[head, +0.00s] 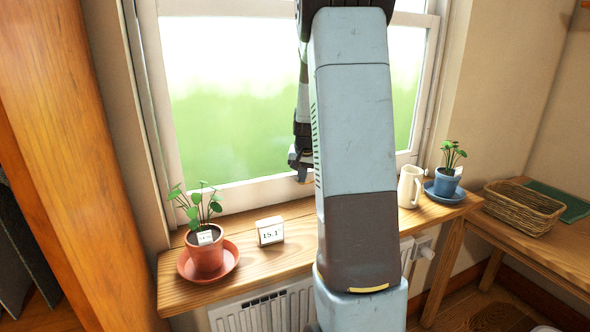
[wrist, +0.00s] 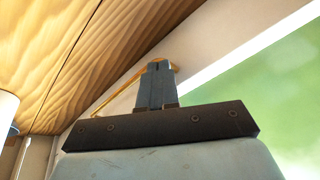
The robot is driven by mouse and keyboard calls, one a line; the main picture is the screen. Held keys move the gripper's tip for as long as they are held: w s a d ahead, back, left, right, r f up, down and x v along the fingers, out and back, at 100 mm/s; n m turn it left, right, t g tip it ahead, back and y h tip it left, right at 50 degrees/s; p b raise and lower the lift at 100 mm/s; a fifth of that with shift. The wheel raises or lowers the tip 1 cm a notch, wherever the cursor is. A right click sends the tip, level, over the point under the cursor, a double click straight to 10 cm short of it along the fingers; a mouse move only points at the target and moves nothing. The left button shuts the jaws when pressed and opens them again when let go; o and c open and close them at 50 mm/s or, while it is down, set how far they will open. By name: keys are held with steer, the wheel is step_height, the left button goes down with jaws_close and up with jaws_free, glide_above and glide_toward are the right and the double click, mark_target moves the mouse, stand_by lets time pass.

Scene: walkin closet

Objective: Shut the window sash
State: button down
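The window sash (head: 250,192) is a pale frame around a bright pane, behind my arm in the head view. Its lower rail runs just above the wooden sill; I cannot tell how large any gap under it is. My gripper (head: 300,165) points down in front of the pane near that rail, partly hidden by my arm. In the wrist view my gripper (wrist: 158,68) has its two fingers close together, shut. A thin brass bar (wrist: 115,100) passes at the fingertips, beside the pale frame. I cannot tell whether the fingers hold or only touch it.
On the wooden sill (head: 290,250) stand a potted plant on a red saucer (head: 207,255), a small white display (head: 270,231), a cream jug (head: 410,186) and a blue-potted plant (head: 447,182). A radiator (head: 265,308) is below. A wicker basket (head: 522,208) sits at right.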

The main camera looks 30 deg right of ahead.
steer(key=shift+s+a+f, duration=0.2)
steer(key=shift+f, duration=0.35)
steer(key=w+d+r+v, duration=0.1)
steer(key=v, duration=1.3)
steer(key=s+a+r+n+t, duration=0.1)
steer(key=s+a+r+n, duration=0.35)
steer(key=s+a, duration=0.8)
steer(key=s+a+f+n+t+y, duration=0.1)
steer(key=s+a+n, duration=0.2)
steer(key=s+a, duration=0.8)
steer(key=shift+s+a+f, duration=0.2)
steer(key=shift+s+f, duration=0.1)
steer(key=shift+s, duration=1.45)
steer(key=shift+n, duration=0.25)
